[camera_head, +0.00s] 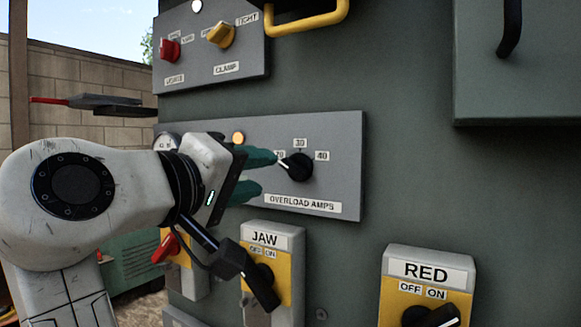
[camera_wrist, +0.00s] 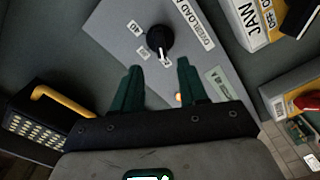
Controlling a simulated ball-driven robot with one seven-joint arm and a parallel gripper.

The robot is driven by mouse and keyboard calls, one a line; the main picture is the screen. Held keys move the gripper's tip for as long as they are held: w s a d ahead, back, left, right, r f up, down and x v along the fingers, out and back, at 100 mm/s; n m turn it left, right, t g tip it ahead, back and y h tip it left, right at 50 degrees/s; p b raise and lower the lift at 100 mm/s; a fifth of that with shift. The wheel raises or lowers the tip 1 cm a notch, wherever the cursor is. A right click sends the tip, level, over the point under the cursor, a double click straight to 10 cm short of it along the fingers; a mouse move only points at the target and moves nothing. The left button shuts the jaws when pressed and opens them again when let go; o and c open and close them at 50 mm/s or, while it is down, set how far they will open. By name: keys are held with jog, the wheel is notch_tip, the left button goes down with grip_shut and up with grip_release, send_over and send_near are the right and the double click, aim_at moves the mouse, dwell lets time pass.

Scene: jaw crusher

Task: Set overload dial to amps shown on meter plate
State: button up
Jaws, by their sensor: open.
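The overload dial (camera_head: 298,166) is a round black knob with a white pointer on a grey panel marked OVERLOAD AMPS. Its labels read 30 above and 40 at right; the left one, seemingly 20, is partly covered by a finger. The pointer aims left, towards that label. My gripper (camera_head: 267,172) is open and empty, its green fingers just left of the knob. In the wrist view the dial (camera_wrist: 159,38) lies ahead, between and beyond the open fingertips (camera_wrist: 160,65). A round meter (camera_head: 165,142) is mostly hidden by my arm. I cannot read the meter plate.
A lit amber lamp (camera_head: 238,138) sits left of the dial. Below are the JAW switch (camera_head: 264,275) and RED switch (camera_head: 427,285). Above is a panel with LIGHTS and CLAMP knobs (camera_head: 221,34) and a yellow handle (camera_head: 310,20). The space right of the dial is clear.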

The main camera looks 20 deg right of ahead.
aim_at(289, 169)
jog(key=p+x, duration=0.1)
jog(key=x, duration=0.7)
jog(key=shift+p, duration=0.3)
jog(key=shift+c, duration=0.3)
grip_shut()
